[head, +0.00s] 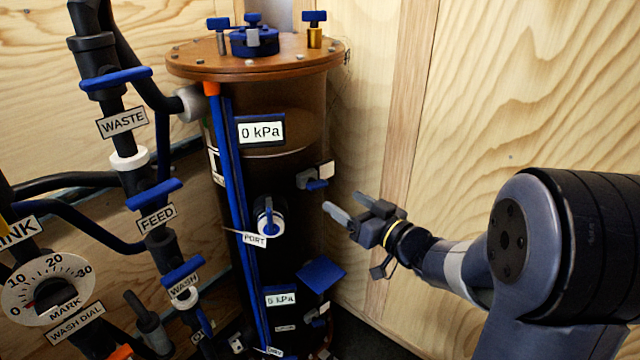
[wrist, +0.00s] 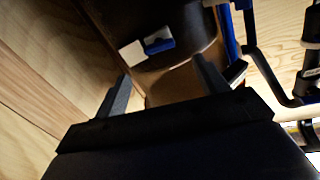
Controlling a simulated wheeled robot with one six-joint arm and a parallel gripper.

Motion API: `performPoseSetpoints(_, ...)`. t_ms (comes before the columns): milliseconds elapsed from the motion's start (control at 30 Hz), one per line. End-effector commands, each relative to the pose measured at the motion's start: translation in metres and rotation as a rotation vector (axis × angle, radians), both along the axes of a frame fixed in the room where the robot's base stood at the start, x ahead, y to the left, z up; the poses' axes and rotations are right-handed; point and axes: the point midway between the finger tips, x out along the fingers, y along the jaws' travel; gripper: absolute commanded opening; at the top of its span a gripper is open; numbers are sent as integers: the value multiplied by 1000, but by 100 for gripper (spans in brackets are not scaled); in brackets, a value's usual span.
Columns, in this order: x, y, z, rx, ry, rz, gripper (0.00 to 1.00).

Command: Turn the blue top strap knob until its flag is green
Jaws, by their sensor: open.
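The top strap knob (head: 316,184) is a small blue knob on the right side of the brown cylinder, with a pale, whitish flag (head: 326,169) beside it. No green shows on the flag. In the wrist view the blue knob (wrist: 158,46) sits on the dark cylinder, beyond and between my fingertips, with the white flag (wrist: 133,52) to its left. My gripper (head: 350,207) is open and empty, a little below and right of the knob, apart from it. The fingers also show in the wrist view (wrist: 162,69).
A lower strap knob (head: 318,320) and a tilted blue plate (head: 322,274) are below on the cylinder (head: 285,170). A PORT fitting (head: 268,218) protrudes left of the knob. Valves and hoses fill the left. The wooden wall (head: 500,90) stands close on the right.

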Motion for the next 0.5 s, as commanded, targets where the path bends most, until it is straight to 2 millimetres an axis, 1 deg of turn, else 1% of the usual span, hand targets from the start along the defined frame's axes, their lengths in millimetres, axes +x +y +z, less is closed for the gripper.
performPoseSetpoints(33,7,9,-2,0,-1,5,69)
performPoseSetpoints(300,45,42,-1,-1,-1,1,69)
performPoseSetpoints(500,61,55,0,-1,-2,-1,69)
